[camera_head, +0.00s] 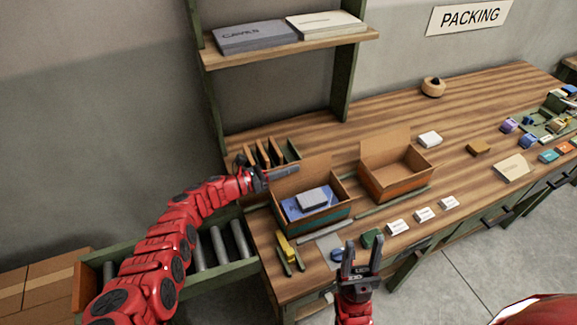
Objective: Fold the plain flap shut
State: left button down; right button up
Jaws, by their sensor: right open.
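The left open carton (318,223) stands near the table's left end, holding a blue item (294,208) and a grey box (312,198). Its back flap (313,172) stands up. The right carton (398,191) is open and looks empty, and its back flap (386,146) also stands up. No marking tells me which flap is the plain one. My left gripper (294,171) is at the left carton's flap, at its upper left; contact and finger gap are unclear. My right gripper (362,252) is open and empty, in front of the cartons near the table's front edge.
White labelled blocks (423,214) lie along the front edge. A tape roll (433,87) sits at the back. A slotted rack (263,155) stands behind the left carton. Bare table (480,105) lies to the right.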

pick_arm(q)
jog(key=shift+s+d+r+m, duration=0.15)
jog(key=shift+s+m, duration=0.35)
jog(key=shift+m, duration=0.6)
jog(key=shift+s+d+m, duration=0.1)
jog(key=shift+s+m, duration=0.2)
jog(key=shift+m, duration=0.45)
jog(key=shift+s+d+m, duration=0.1)
jog(key=shift+s+m, duration=0.2)
jog(key=shift+m, duration=0.45)
